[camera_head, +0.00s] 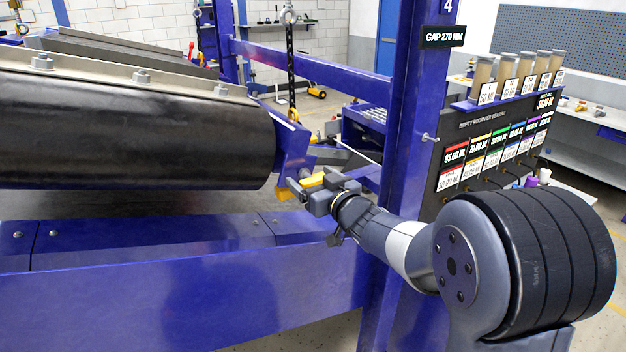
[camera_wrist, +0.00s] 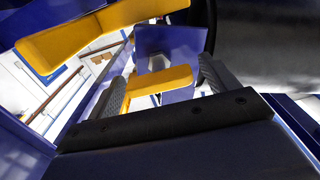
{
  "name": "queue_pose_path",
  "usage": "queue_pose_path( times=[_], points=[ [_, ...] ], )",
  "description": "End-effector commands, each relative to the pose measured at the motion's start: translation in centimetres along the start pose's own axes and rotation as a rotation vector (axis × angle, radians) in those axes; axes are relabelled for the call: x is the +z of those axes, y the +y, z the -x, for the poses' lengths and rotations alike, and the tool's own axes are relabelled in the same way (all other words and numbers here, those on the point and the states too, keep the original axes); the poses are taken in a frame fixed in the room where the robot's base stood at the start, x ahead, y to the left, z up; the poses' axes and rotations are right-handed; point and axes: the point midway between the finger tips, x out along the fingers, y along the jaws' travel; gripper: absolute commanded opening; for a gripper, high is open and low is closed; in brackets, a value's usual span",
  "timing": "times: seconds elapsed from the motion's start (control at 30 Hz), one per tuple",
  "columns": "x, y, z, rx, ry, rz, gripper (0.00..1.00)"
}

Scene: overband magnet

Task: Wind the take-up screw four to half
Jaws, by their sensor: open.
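A blue post (camera_head: 408,120) bears the number 4 at its top and a sign reading "GAP 270 MM". Yellow parts (camera_head: 312,181) show beside a blue bracket (camera_head: 292,148) at the end of the black roller; I cannot tell surely that they are the take-up screw's handle. My gripper (camera_head: 305,186) is open beside them. In the wrist view a yellow bar (camera_wrist: 160,80) lies between the two fingers of my gripper (camera_wrist: 163,84), with gaps at its sides. A second yellow bar (camera_wrist: 85,32) is nearer the upper left. The screw's thread is hidden.
The black roller or belt (camera_head: 130,130) fills the left. A blue beam (camera_head: 190,285) runs below my gripper. A black board (camera_head: 490,150) with colored labels stands at the right, with several capped containers on its shelf. A hook on a chain (camera_head: 291,60) hangs behind.

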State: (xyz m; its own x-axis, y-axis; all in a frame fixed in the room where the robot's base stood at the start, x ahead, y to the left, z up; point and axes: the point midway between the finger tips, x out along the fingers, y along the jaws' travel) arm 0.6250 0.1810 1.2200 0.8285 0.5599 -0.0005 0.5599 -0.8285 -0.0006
Motion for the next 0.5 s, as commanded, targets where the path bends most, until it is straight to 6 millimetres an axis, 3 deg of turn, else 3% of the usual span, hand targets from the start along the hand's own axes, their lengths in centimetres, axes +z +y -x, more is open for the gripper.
queue_pose_path(
  times=[0.17, 0.5],
  points=[
    [0.1, 0.1, 1.7, 0.003, 0.002, 0.001, 0.82],
    [0.1, 0.1, 7.8, 0.003, 0.002, 0.001, 0.82]
  ],
)
